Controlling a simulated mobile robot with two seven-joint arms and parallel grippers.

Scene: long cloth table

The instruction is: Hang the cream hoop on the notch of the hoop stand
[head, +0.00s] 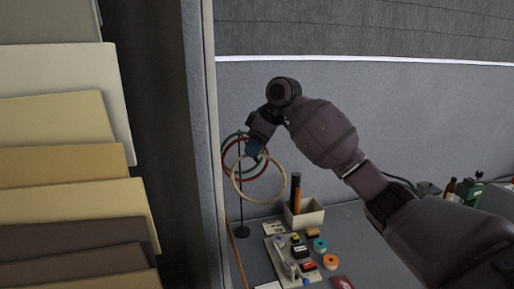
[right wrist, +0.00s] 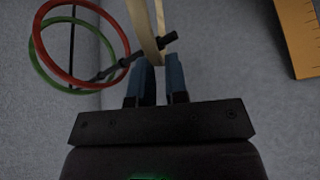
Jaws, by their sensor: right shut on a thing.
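The cream hoop (head: 284,180) hangs upright from my right gripper (head: 254,149) in the head view. In the right wrist view the blue fingers (right wrist: 160,82) are shut on the cream hoop (right wrist: 158,20), seen edge-on. The hoop stand (head: 241,208) is a thin dark pole on a round base, just behind and left of the hoop. Its dark arm (right wrist: 106,74) reaches across to the cream hoop near my fingertips; I cannot tell whether it passes through the hoop. A red hoop (head: 223,160) and a green hoop hang on the stand. My left gripper is out of view.
A pale box (head: 305,218) with dark and orange sticks stands right of the stand. A tray of small coloured items (head: 272,256) lies in front. A tall grey panel edge (head: 211,150) and a stack of boards (head: 70,200) are at left. Bottles stand at far right.

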